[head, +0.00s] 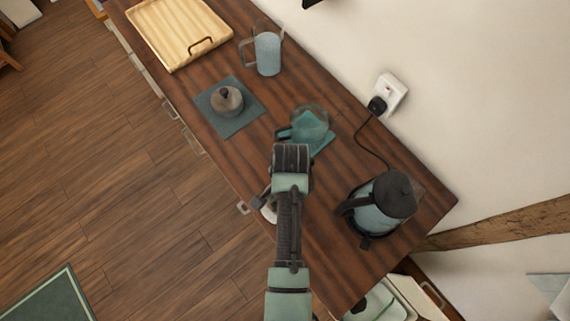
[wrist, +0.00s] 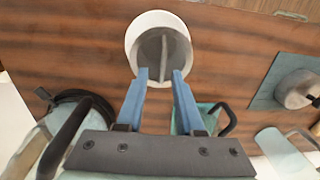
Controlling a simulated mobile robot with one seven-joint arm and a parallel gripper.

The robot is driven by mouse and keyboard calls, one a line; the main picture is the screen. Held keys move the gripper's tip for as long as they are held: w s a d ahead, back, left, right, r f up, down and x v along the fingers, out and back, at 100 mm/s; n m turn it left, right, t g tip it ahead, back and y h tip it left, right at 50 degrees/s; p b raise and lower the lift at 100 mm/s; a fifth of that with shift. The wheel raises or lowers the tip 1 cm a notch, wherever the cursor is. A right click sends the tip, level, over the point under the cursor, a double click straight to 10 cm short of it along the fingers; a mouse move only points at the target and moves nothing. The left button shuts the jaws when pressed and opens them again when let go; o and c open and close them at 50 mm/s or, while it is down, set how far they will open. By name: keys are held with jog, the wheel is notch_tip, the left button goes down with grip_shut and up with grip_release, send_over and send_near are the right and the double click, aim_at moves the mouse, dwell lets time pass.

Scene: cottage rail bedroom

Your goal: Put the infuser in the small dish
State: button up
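A white round dish (wrist: 134,40) with a grey inside lies just beyond my fingertips in the wrist view; its edge shows in the head view (head: 268,211), mostly hidden by my arm. A narrow grey bar (wrist: 164,48) runs across its inside; I cannot tell if this is part of the dish or a separate thing. My gripper (wrist: 159,75) is open, its blue fingers apart with nothing visible between them. In the head view my wrist hides the fingers. I cannot pick out the infuser for certain.
A clear teal cup (head: 309,122) stands on a teal mat beyond my wrist. A black-lidded kettle (head: 380,208) stands to the right. A grey lidded pot (head: 227,101) sits on a dark mat (head: 247,121). A jug (head: 268,54) and wooden tray (head: 170,29) stand farther back.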

notch_tip(320, 180, up, 12)
jog(key=b, duration=0.1)
jog(key=w+r+n+t, duration=0.2)
jog(key=w+r+t, duration=0.5)
jog(key=r, duration=0.7)
jog(key=w+r+n+t, duration=0.3)
jog(key=w+r+t, duration=0.3)
jog(key=w+r, duration=0.55)
notch_tip(320, 180, up, 19)
jog(key=s+n+t+h, duration=0.1)
jog(key=s+n+t, duration=0.15)
jog(key=t, duration=0.35)
jog(key=s+r+n+t, duration=0.1)
jog(key=s+r+t, duration=0.3)
jog(key=r, duration=0.5)
jog(key=s+r+n+t, duration=0.2)
jog(key=s+r+t, duration=0.2)
jog(key=s+r, duration=0.5)
jog(key=shift+a+r, duration=0.4)
jog(key=shift+r, duration=0.1)
